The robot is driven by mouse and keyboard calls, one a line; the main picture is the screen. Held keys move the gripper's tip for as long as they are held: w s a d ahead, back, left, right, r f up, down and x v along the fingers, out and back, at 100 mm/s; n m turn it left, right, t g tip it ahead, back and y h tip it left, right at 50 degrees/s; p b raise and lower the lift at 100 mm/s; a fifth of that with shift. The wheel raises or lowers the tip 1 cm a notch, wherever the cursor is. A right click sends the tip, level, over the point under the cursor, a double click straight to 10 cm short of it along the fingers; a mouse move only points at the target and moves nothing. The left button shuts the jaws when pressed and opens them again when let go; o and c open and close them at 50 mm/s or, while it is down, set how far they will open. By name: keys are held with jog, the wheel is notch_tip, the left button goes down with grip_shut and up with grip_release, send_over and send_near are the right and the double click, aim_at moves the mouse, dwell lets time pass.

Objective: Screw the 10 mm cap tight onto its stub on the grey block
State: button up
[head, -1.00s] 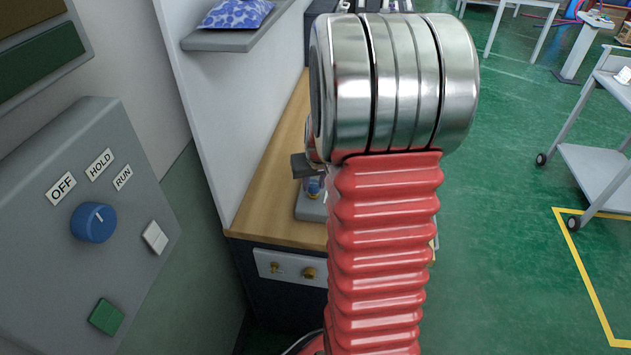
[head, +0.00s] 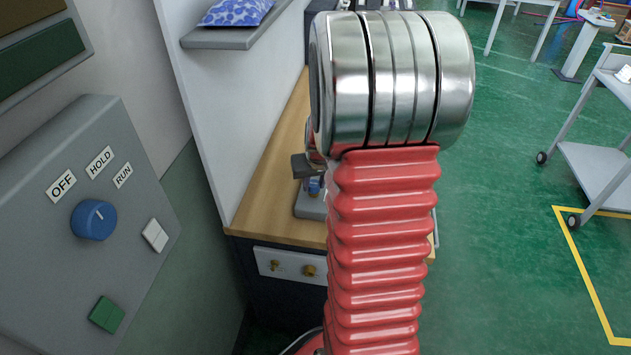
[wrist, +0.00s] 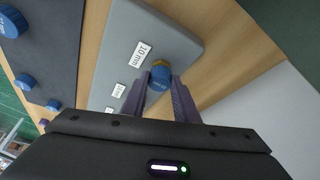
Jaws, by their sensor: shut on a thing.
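The grey block (wrist: 190,30) lies on the wooden bench with white size labels along it. The blue 10 mm cap (wrist: 159,79) is beside the "10 mm" label in the wrist view, with a brass-coloured part (wrist: 161,63) showing at its far side. My gripper (wrist: 161,80) is shut on the cap, one purple finger on each side. How far the cap sits down on its stub cannot be told. In the head view the cap (head: 314,186) shows small above the grey block (head: 307,207), and my arm hides most of the gripper.
A dark rack (wrist: 50,50) with several blue caps lies left of the block in the wrist view. A white wall panel (head: 215,120) borders the bench (head: 265,170). A control box (head: 90,200) stands at left, and a trolley (head: 600,175) stands on the green floor at right.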

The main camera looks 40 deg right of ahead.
jog(key=shift+f, duration=0.3)
dwell(0.9)
jog(key=o, duration=1.2)
jog(key=shift+c, duration=0.4)
jog(key=shift+c, duration=1.1)
jog(key=shift+w+d, duration=0.2)
jog(key=shift+w, duration=0.15)
